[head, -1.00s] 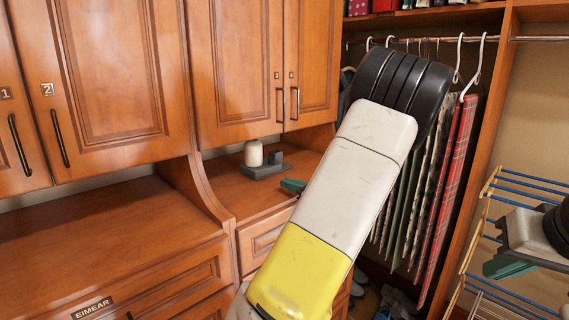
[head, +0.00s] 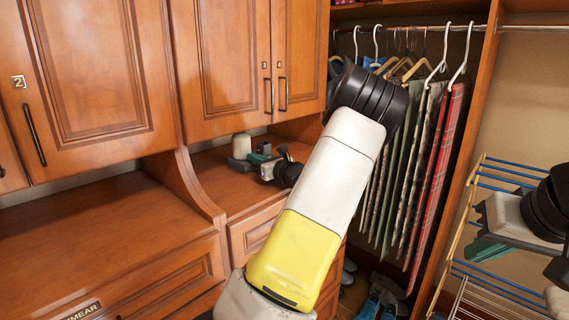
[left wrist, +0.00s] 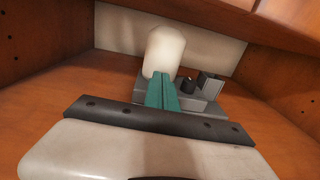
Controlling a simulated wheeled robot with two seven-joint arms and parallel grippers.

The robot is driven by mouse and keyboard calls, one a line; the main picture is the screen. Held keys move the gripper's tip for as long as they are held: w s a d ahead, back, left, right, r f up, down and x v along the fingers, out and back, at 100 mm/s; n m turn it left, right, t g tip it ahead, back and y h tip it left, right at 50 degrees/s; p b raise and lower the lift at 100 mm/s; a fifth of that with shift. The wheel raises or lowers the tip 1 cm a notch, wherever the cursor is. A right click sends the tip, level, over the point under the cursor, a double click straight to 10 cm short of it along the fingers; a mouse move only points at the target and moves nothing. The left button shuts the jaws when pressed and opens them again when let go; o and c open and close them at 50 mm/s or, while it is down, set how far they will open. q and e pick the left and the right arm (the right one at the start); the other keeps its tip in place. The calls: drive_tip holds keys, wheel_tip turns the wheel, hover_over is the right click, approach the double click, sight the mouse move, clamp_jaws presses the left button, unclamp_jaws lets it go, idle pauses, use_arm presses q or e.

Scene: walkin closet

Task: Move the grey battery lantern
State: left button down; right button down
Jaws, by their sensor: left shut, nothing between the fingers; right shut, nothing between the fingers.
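The lantern (head: 241,146) stands in the wooden nook, with a pale rounded cylinder on a grey base. In the left wrist view the pale cylinder (left wrist: 166,50) is upright at the left of the grey base (left wrist: 207,103), which has a raised grey block at its right. My left gripper (head: 259,156) is in front of the lantern, its green fingers shut and empty. In the wrist view the fingertips (left wrist: 161,77) overlap the cylinder's lower part and hide some of the base; I cannot tell whether they touch. My right gripper (head: 486,250) is shut and empty by the drying rack.
Wooden cabinet doors (head: 93,70) hang above, and a wide bare counter (head: 110,225) lies left of the nook behind a curved panel. Hanging clothes (head: 437,170) are behind my left arm. A drying rack (head: 470,195) stands at the right, shoes (head: 381,298) on the floor.

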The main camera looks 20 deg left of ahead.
use_arm(q)
drive_tip(key=shift+w+a, duration=0.25)
drive_tip(key=shift+a, duration=0.25)
drive_tip(key=x, duration=0.3)
drive_tip(key=shift+w+a, duration=0.1)
drive_tip(key=shift+a, duration=0.25)
drive_tip(key=shift+d, duration=0.1)
